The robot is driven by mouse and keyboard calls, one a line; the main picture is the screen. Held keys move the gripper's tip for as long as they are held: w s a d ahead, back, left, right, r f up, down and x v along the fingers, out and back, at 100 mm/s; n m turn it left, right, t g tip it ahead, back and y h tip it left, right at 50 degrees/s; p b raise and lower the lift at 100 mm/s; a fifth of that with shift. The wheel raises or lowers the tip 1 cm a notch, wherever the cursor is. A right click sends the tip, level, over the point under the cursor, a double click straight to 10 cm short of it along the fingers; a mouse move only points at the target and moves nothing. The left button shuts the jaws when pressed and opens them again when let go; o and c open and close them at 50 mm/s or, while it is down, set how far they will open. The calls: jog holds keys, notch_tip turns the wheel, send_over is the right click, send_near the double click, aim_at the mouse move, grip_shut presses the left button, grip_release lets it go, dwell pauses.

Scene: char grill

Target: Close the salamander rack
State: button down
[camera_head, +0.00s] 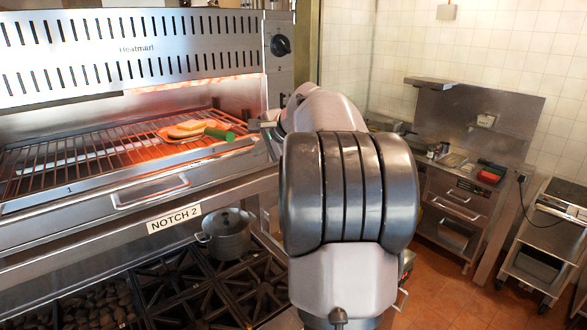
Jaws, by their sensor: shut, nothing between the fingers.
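The salamander (150,55) is a steel grill with a slotted front and a black knob, at the upper left. Its wire rack (60,165) lies below the glowing heater. The rack's front has a loop handle (150,192) and appears to stand forward of the hood; its exact depth is hard to judge. A reddish plate with pale food and a green item (219,134) sits on the rack's right part. My gripper (266,130) is at the rack's right end, shut and partly hidden by my arm. I cannot tell whether it touches the rack.
A label reading NOTCH 2 (174,218) is on the rail below the rack. A lidded pot (227,234) stands on the black burner grates (190,290) underneath. A steel counter unit (455,205) stands at the right. Red tiled floor (450,295) is open between.

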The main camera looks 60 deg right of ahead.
jog(key=w+d+p, duration=0.2)
jog(key=w+p, duration=0.1)
jog(key=w, duration=0.3)
jog(key=shift+w, duration=0.35)
